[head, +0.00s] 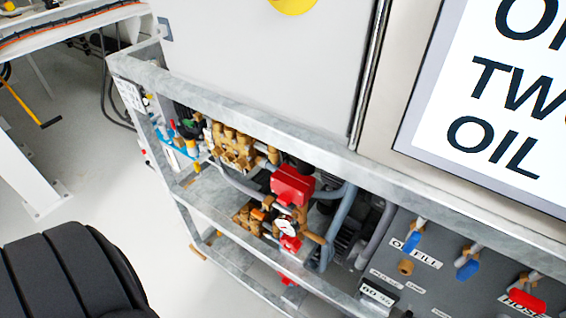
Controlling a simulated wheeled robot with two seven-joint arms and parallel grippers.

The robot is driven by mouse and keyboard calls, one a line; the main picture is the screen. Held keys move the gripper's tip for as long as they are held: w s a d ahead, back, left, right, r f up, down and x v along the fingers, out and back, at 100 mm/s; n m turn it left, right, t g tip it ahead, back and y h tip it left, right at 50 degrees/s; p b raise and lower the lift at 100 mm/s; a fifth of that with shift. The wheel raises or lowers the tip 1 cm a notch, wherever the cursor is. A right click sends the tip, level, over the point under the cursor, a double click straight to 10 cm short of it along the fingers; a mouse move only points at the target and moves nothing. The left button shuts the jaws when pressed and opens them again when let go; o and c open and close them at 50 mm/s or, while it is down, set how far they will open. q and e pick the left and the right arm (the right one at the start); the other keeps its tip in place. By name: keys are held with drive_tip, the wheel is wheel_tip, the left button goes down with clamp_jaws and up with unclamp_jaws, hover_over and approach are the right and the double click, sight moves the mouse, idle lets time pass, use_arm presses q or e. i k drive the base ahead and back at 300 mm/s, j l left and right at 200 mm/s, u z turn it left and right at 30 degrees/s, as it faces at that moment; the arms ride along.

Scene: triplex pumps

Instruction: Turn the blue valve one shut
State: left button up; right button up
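Two blue valve handles show at the lower right in the head view, on a dark grey panel (430,290). One blue handle (412,242) hangs beside a white label that seems to read "OIL FILL". The other blue handle (467,269) is to its right and a little lower. I cannot tell which of them is valve one, or how far either is turned. Neither of my grippers is in view, and nothing is seen touching the handles.
A red valve handle (524,301) with a "HOSE" label is further right. A grey metal frame rail (290,125) runs across above the pumps. Brass fittings (232,146) and a red block (292,185) sit inside it. White floor (95,195) is open at left.

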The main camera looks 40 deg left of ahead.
sight(415, 238)
drive_tip(key=k+j, duration=0.15)
drive_tip(key=j, duration=0.2)
drive_tip(key=k+j+u, duration=0.1)
drive_tip(key=j, duration=0.3)
drive_tip(key=k+j, duration=0.15)
drive_tip(key=j, duration=0.25)
